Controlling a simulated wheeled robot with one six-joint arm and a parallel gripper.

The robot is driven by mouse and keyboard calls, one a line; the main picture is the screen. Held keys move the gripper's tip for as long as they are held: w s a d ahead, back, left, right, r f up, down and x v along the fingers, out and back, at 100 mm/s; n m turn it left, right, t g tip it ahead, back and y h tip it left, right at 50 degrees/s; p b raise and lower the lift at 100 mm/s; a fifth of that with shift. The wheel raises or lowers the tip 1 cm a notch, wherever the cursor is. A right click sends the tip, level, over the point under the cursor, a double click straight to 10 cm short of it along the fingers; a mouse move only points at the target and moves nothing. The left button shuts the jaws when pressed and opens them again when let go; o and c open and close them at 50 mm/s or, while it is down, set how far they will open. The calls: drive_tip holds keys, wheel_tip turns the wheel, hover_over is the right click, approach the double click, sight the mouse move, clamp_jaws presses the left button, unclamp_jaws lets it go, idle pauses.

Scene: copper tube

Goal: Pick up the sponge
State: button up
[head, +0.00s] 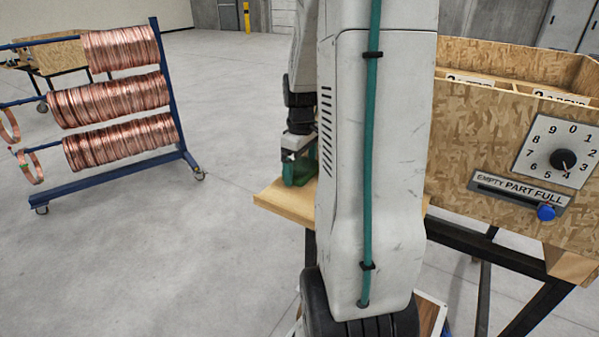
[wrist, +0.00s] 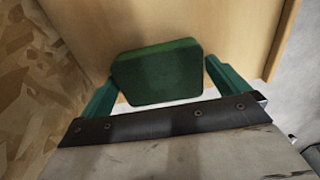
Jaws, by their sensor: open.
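A green sponge (wrist: 158,72) shows in the wrist view, on a light wooden board (wrist: 235,35). My gripper (wrist: 160,82) is open, with one green finger on each side of the sponge and a gap at both sides. I cannot tell how deep the fingers reach around it. In the head view my gripper (head: 300,168) is small and low over the wooden board (head: 285,203). My white arm hides much of that area, and I cannot tell the sponge from the green fingers there.
A chipboard box (head: 500,135) with a numbered dial (head: 557,152) and a slider with a blue knob (head: 546,213) stands right of my arm. A chipboard wall (wrist: 35,75) rises left of the gripper. A blue rack with copper coils (head: 110,98) stands left, with clear floor between.

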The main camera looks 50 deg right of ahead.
sight(301, 166)
drive_tip(key=c, duration=0.9)
drive_tip(key=shift+o, duration=0.2)
drive_tip(key=shift+r, duration=0.55)
wheel_tip(301, 166, up, 2)
drive_tip(key=shift+r, duration=0.2)
drive_tip(key=s+a, duration=0.2)
drive_tip(key=s, duration=0.2)
drive_tip(key=s+a+r, duration=0.1)
drive_tip(key=s+a, duration=0.2)
drive_tip(key=s, duration=0.2)
drive_tip(key=s+a, duration=0.3)
drive_tip(key=s, duration=0.1)
drive_tip(key=shift+s+a+r, duration=0.25)
drive_tip(key=shift+s, duration=0.1)
